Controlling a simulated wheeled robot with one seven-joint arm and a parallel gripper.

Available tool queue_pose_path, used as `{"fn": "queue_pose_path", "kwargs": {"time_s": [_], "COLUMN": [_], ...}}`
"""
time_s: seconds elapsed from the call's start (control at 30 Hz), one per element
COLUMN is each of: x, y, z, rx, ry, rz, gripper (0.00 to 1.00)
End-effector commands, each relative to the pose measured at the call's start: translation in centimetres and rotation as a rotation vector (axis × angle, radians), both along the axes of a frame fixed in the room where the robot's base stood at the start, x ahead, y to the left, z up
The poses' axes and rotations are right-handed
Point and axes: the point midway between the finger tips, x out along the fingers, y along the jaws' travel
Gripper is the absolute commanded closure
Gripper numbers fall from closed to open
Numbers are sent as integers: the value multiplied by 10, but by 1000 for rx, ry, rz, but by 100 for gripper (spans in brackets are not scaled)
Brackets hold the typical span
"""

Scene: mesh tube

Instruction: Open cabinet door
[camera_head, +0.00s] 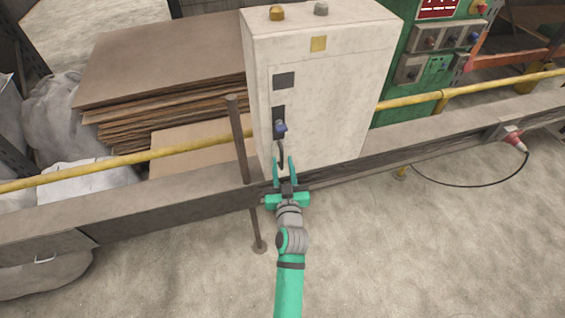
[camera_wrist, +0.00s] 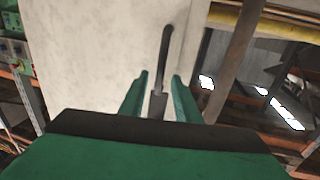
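A thin dark handle (camera_head: 280,148) hangs on the left side of the door, below a blue knob (camera_head: 281,127). In the wrist view the handle (camera_wrist: 164,55) runs down the pale door (camera_wrist: 90,50). My gripper (camera_head: 283,161) is at the lower end of the handle. In the wrist view my gripper (camera_wrist: 161,78) is open, with one green finger on each side of the handle's line. Whether either finger touches the handle cannot be told.
A dark upright post (camera_head: 240,140) stands close to the left. Stacked brown sheets (camera_head: 165,70) lie behind it. The floor (camera_head: 420,250) at front right is largely clear.

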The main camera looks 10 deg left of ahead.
Motion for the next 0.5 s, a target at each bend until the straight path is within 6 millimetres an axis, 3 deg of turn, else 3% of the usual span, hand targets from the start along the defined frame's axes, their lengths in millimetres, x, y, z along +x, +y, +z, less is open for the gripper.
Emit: {"fn": "queue_pose_path", "kwargs": {"time_s": [0.43, 0.47, 0.5], "x": [10, 10, 10], "y": [3, 3, 3], "z": [0, 0, 0], "rx": [0, 0, 0], "ry": [0, 0, 0], "rz": [0, 0, 0], "gripper": [71, 73, 82]}}
